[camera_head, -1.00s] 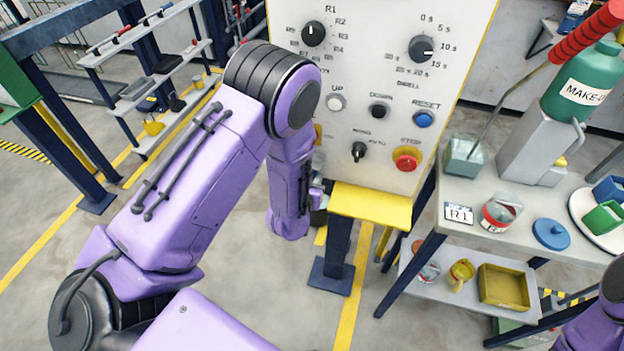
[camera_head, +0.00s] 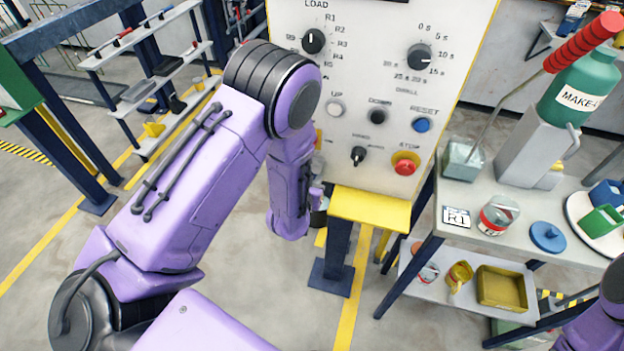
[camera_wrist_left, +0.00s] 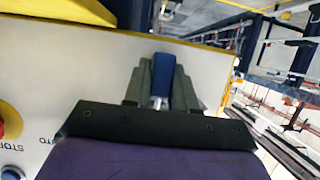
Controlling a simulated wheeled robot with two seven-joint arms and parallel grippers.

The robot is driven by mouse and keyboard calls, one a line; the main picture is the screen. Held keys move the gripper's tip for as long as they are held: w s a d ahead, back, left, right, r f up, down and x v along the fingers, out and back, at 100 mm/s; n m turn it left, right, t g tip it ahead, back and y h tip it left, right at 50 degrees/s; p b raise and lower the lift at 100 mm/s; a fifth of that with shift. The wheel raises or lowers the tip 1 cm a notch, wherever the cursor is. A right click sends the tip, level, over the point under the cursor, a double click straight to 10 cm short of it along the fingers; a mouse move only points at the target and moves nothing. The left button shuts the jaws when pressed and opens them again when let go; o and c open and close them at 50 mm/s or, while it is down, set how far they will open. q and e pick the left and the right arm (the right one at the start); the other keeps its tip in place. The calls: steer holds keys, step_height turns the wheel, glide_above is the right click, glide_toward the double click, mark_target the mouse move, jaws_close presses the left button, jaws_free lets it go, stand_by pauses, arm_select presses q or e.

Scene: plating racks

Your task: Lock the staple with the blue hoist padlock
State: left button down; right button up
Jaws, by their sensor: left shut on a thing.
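My left gripper (camera_wrist_left: 161,82) is shut on the blue hoist padlock (camera_wrist_left: 162,72), which shows as a blue body between the two grey fingers in the left wrist view. A pale metal part shows below the blue body. The padlock is in front of the white face of the control panel (camera_head: 378,95). In the head view my left forearm and wrist cover most of the gripper, which is beside the panel's lower left edge. I cannot make out the staple in either view. My right gripper is out of view; only part of the right arm shows at the lower right.
The panel carries knobs, buttons and a red stop button (camera_head: 404,167). A yellow ledge (camera_head: 370,207) juts out below it. At right is a grey table (camera_head: 462,238) with a green bottle (camera_head: 580,88) and a red-handled lever (camera_head: 585,42). A shelf rack stands at the back left.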

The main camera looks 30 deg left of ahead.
arm_select(q)
steer(key=shift+r, duration=0.25)
steer(key=shift+f, duration=0.35)
steer(key=c, duration=0.8)
jaws_free()
steer(key=shift+c, duration=0.2)
steer(key=shift+s, duration=0.15)
steer(key=b+v, duration=0.1)
steer(key=v, duration=0.9)
steer(key=shift+s+d+r, duration=0.1)
steer(key=shift+s, duration=0.05)
